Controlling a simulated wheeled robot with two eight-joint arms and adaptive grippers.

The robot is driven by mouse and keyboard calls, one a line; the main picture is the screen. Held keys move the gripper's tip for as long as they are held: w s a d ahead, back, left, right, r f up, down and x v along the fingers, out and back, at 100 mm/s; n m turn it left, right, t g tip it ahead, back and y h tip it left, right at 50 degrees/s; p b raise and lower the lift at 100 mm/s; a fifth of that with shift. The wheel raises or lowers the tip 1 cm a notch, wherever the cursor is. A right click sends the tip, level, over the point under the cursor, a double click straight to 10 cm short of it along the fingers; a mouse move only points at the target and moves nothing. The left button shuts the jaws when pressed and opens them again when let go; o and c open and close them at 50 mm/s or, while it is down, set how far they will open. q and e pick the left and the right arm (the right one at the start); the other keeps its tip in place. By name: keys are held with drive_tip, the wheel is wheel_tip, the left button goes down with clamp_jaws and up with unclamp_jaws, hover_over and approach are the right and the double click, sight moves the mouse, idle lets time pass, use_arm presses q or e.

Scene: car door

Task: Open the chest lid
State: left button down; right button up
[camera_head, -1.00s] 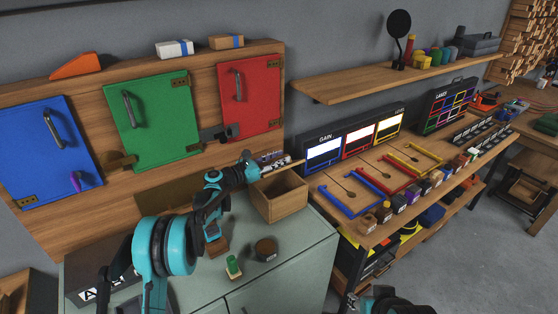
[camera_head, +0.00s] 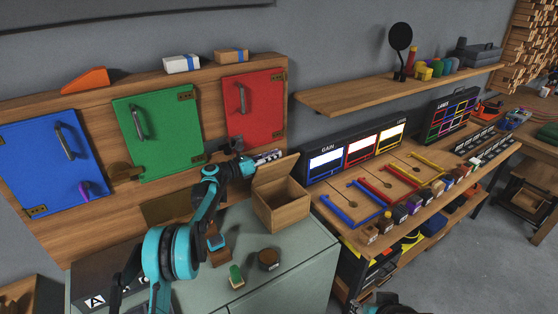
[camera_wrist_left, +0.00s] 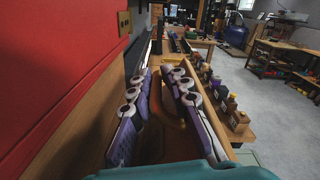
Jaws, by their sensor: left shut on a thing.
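The wooden chest (camera_head: 282,212) stands on the grey-green cabinet top. Its lid (camera_head: 274,175) is raised and tilted, and part of the inside shows. My left gripper (camera_head: 268,157) is at the lid's upper edge, behind it in the head view. In the left wrist view its purple-and-white fingers (camera_wrist_left: 165,105) are on either side of a brown wooden piece (camera_wrist_left: 174,128), which looks like part of the lid; their contact is partly hidden. A part of my right arm shows at the bottom edge of the head view; its fingers cannot be made out.
The red door (camera_head: 254,105) and green door (camera_head: 160,135) are on the wooden panel behind my left arm. A round dark container (camera_head: 268,259) and a green-topped block (camera_head: 236,275) stand in front of the chest. The panel bench (camera_head: 380,190) is to the right.

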use_arm(q)
drive_tip(key=shift+a+f, duration=0.15)
drive_tip(key=c, duration=1.6)
unclamp_jaws()
drive_tip(key=shift+w+a+f, duration=0.1)
drive_tip(key=shift+w+f, duration=0.05)
drive_tip(key=shift+w, duration=0.05)
